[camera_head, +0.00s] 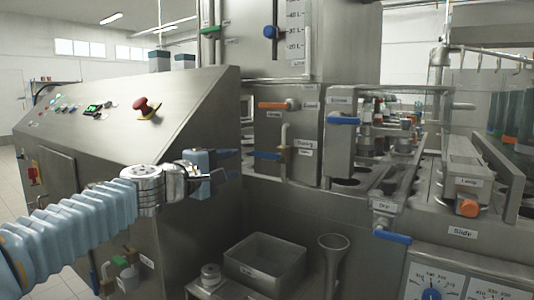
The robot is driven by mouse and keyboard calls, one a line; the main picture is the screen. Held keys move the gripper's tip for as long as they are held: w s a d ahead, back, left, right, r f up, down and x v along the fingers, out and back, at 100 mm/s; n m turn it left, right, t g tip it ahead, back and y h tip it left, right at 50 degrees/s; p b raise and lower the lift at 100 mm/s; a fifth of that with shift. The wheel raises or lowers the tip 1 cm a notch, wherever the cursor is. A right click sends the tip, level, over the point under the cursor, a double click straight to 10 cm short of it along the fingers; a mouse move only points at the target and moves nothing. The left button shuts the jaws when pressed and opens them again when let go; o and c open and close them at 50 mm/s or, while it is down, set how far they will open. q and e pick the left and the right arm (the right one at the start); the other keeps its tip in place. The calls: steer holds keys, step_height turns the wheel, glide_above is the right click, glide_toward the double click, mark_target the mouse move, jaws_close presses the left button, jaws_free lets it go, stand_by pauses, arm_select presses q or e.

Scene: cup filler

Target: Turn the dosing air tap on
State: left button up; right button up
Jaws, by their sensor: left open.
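A blue tap lever (267,155) lies level on the steel front of the machine, left of a short vertical pipe. A small label beside the pipe seems to read "Dosing" (304,143); its print is hard to make out. My right gripper is not in view.
An orange lever (272,105) sits above the blue one. Another blue lever (343,120) is to the right. A sloped control cabinet with a red knob (146,104) stands behind my left arm. A steel bin (265,262) and a funnel (331,256) are below.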

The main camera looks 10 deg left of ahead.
mark_target(259, 155)
arm_select(q)
steer(key=p+x, duration=0.3)
steer(key=x, duration=0.8)
steer(key=shift+w+d, duration=0.1)
steer(key=shift+w, duration=0.25)
steer(key=shift+w+d, duration=0.2)
steer(key=shift+w, duration=0.3)
jaws_close()
